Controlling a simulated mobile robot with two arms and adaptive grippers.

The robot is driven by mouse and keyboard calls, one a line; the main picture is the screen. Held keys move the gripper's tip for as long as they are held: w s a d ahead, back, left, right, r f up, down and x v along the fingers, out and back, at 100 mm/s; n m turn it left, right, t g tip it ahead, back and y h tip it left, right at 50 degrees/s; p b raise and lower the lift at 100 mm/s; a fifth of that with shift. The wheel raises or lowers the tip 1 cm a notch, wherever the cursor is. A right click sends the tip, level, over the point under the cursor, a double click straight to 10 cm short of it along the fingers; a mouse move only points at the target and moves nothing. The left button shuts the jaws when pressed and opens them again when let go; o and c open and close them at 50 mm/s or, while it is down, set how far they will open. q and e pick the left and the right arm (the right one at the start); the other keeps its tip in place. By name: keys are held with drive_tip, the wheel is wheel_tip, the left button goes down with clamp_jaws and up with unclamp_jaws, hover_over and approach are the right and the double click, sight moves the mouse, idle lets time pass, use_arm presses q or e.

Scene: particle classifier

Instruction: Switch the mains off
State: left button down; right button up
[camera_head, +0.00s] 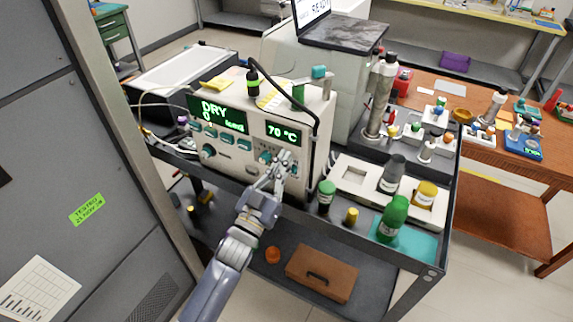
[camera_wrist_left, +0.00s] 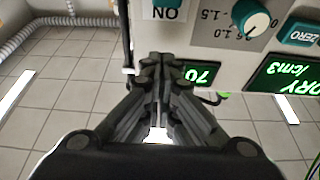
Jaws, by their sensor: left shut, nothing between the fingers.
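The cream instrument (camera_head: 235,160) stands on the grey cart with its front panel facing me. Its green displays read "DRY" and "70 °C". My left gripper (camera_head: 284,158) is shut and empty in front of the panel's right part, below the "70 °C" display. In the left wrist view the shut fingers (camera_wrist_left: 160,62) are near the panel, with no clear contact. An upside-down "ON" label (camera_wrist_left: 167,14) shows at the top edge there, with a bit of teal above it. The mains switch itself is cut off or hidden by my fingers. My right gripper is out of view.
A knob (camera_wrist_left: 250,18) and a teal "ZERO" button (camera_wrist_left: 303,33) are beside the fingers. A dark cable (camera_head: 316,130) hangs down the instrument's right edge. Green-capped bottles (camera_head: 393,217) stand on the cart (camera_head: 415,262) to the right. A grey cabinet (camera_head: 75,150) is at left.

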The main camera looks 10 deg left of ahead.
sight(292, 169)
use_arm(q)
drive_tip(key=shift+x, duration=1.15)
wheel_tip(292, 169, down, 3)
drive_tip(key=shift+s+r, duration=0.1)
drive_tip(key=shift+s, duration=0.05)
drive_tip(key=shift+f, duration=0.75)
drive_tip(key=shift+s, duration=0.1)
wheel_tip(292, 169, down, 3)
drive_tip(key=shift+r+b, duration=0.1)
drive_tip(key=shift+b, duration=0.85)
